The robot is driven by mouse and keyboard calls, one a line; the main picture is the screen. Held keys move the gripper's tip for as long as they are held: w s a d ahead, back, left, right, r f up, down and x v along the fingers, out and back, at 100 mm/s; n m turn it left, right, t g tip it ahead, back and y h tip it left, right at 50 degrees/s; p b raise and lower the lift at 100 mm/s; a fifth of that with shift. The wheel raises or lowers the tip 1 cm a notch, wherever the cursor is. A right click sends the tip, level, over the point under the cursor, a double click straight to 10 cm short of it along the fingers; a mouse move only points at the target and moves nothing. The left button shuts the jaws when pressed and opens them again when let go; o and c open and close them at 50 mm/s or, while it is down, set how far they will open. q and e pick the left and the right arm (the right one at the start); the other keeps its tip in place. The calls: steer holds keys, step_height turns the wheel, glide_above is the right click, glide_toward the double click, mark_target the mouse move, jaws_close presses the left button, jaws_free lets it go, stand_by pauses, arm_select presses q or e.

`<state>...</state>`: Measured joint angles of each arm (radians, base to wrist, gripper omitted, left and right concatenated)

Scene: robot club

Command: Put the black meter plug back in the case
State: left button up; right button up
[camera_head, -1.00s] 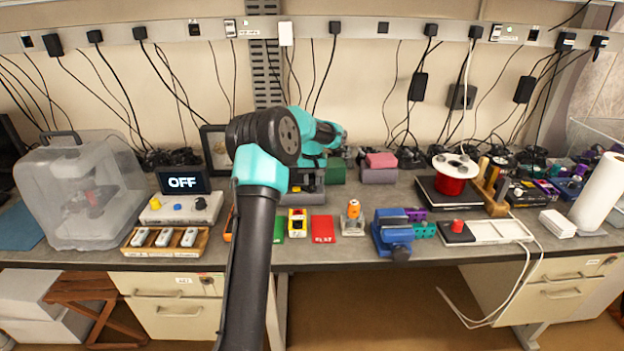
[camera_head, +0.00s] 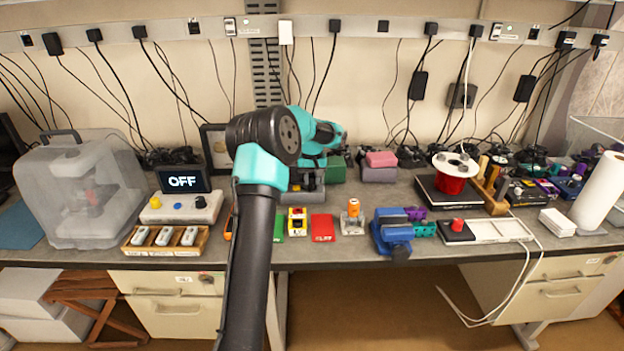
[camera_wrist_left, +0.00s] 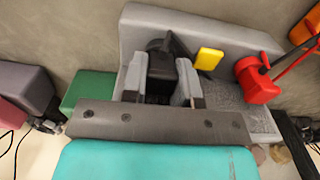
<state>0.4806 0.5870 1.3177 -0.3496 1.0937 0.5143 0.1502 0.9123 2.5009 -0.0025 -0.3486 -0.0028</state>
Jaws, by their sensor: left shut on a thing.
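My left gripper (camera_wrist_left: 162,82) is shut on the black meter plug (camera_wrist_left: 158,62), which shows between its two grey fingers in the left wrist view. The grey case (camera_wrist_left: 150,22) lies around and below the fingers. The plug is at or just above the case; the fingers hide its lower end, so I cannot tell whether it touches. A yellow piece (camera_wrist_left: 208,58) and a red piece (camera_wrist_left: 256,82) with a dark part sit at the case beside the plug. In the head view the case (camera_head: 308,197) is partly hidden behind my left arm. My right gripper is not in view.
A green block (camera_head: 336,168) and a pink-and-grey block (camera_head: 380,168) stand close to the case. A clear case (camera_head: 115,200) stands at left.

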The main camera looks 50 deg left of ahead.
arm_select(q)
steer(key=shift+f, duration=0.2)
stand_by(0.6)
steer(key=o, duration=0.9)
steer(key=shift+o, duration=0.2)
steer(key=shift+r, duration=0.2)
step_height(320, 180, up, 17)
